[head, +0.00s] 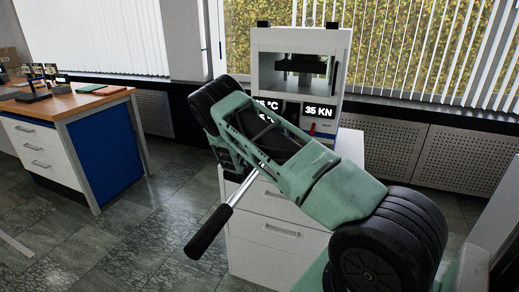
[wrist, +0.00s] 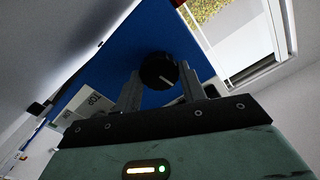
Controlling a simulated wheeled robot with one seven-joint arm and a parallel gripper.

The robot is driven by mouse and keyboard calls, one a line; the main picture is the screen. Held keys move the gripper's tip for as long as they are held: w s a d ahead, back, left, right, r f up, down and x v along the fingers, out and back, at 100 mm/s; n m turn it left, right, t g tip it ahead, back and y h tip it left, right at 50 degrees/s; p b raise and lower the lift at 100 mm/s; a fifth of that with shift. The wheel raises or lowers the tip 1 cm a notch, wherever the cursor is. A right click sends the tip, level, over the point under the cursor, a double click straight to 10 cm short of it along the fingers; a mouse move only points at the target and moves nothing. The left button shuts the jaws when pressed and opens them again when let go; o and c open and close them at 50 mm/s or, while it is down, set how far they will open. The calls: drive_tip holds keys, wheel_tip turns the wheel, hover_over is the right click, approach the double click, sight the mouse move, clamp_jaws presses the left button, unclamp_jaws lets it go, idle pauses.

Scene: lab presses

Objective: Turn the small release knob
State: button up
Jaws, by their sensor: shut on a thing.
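The small release knob (wrist: 157,69) is black and round with a pale mark, seen in the wrist view against a blue panel (wrist: 118,62). My gripper (wrist: 160,84) has one finger on each side of the knob and is shut on it. In the head view my green arm hides the knob and the gripper. The white lab press (head: 300,40) stands behind my arm, with a display reading 35 KN (head: 319,111) and a partly covered °C display (head: 267,105).
A steel lever with a black grip (head: 209,232) sticks out low in front of the white drawer cabinet (head: 262,262). A wooden-topped desk (head: 70,102) with small items stands at the left. Tiled floor is open between them. Windows and perforated panels line the back.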

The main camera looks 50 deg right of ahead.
drive_tip(key=n+b, duration=0.4)
drive_tip(key=n, duration=0.9)
drive_tip(key=shift+a+n, duration=0.1)
drive_tip(key=shift+n, duration=0.3)
drive_tip(key=shift+w+f, duration=0.1)
drive_tip(key=o, duration=1)
drive_tip(key=shift+a, duration=0.1)
drive_tip(key=b+v, duration=0.1)
drive_tip(key=v, duration=1.6)
drive_tip(key=shift+a+b, duration=0.1)
drive_tip(key=shift+b, duration=0.25)
